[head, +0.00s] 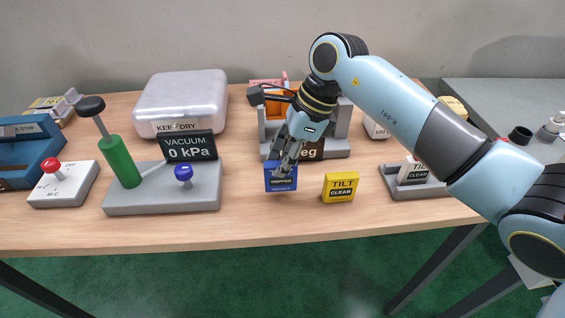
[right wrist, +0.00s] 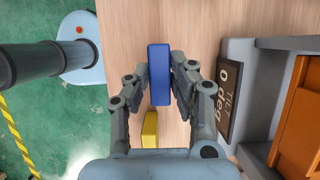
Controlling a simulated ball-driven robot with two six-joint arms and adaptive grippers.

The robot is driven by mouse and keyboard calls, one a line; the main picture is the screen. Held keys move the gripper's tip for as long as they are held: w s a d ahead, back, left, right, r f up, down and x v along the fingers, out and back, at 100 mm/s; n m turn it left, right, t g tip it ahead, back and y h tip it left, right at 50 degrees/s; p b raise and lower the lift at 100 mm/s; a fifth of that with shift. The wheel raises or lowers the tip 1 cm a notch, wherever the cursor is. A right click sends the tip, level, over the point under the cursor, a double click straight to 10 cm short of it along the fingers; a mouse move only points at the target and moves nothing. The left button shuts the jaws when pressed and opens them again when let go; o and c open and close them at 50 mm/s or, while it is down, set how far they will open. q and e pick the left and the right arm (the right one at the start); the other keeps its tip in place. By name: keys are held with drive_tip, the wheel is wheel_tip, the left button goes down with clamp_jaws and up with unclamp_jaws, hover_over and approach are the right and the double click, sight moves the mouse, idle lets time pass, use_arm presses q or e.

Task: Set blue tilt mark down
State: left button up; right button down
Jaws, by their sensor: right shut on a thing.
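The blue tilt mark (head: 281,179) is a small blue block with a label reading "TRIPPED" in the head view. My right gripper (head: 284,170) is shut on it from above, near the front of the table. In the right wrist view the blue block (right wrist: 159,74) sits between the two fingers (right wrist: 160,82). Whether its bottom touches the table I cannot tell. A yellow tilt mark (head: 340,187) reading "TILT CLEAR" stands just right of it; its yellow edge (right wrist: 150,128) also shows in the right wrist view. My left gripper is not in view.
Behind the gripper stands a grey tilt fixture (head: 335,146) with an orange part. Left are a vacuum pump stand (head: 160,196) and a white case (head: 182,98). A white tilt mark (head: 414,171) sits in a grey holder at right. Bare table lies along the front edge.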

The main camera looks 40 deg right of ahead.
wheel_tip(320, 180, down, 2)
drive_tip(key=shift+f, duration=0.1)
drive_tip(key=shift+f, duration=0.15)
drive_tip(key=c, duration=1.2)
unclamp_jaws()
drive_tip(key=shift+o, duration=0.2)
